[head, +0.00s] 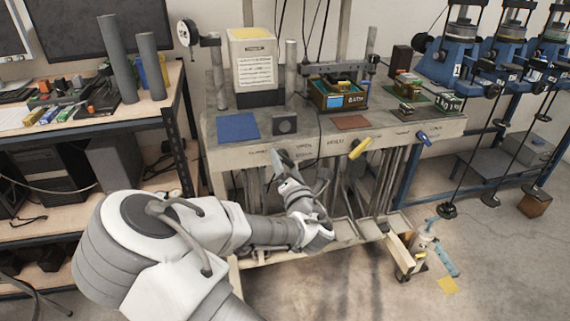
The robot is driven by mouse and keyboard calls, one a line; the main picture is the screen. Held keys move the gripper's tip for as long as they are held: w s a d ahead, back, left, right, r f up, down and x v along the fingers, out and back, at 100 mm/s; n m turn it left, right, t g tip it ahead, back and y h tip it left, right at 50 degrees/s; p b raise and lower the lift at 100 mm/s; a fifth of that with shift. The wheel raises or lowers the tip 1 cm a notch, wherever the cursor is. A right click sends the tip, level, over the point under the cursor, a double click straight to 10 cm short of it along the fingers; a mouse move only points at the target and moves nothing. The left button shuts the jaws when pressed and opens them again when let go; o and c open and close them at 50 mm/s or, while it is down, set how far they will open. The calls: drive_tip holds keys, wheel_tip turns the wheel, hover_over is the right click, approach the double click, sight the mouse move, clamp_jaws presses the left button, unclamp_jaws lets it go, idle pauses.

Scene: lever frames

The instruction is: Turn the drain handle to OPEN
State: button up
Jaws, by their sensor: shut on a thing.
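The grey bench's front edge carries a yellow handle (360,147) and a blue handle (424,138), both tilted. The small labels beside them are too small to read surely, so I cannot tell from lettering which handle is the drain. My gripper (281,159) is at the front edge, left of the yellow handle. It is shut on what seems to be a third handle, mostly hidden by the fingers. Its angle and its open or closed mark cannot be made out.
The bench (228,158) bears a blue mat (237,127), a grey block (285,124) and a white box with a notice (254,62). Pipes and hoses hang below the front edge. A wooden shelf unit (170,85) stands left. Floor at lower right is partly clear.

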drive_tip(key=m, duration=0.4)
drive_tip(key=shift+r, duration=0.15)
drive_tip(key=m+b, duration=0.1)
drive_tip(key=m, duration=0.3)
drive_tip(key=shift+m, duration=0.4)
drive_tip(key=m+b, duration=0.3)
drive_tip(key=m, duration=0.2)
drive_tip(key=shift+b, duration=0.4)
drive_tip(key=shift+r+m+b, duration=0.2)
drive_tip(key=shift+m+b, duration=1.05)
drive_tip(key=shift+m, duration=0.55)
drive_tip(key=o, duration=1.2)
drive_tip(key=shift+o, duration=0.2)
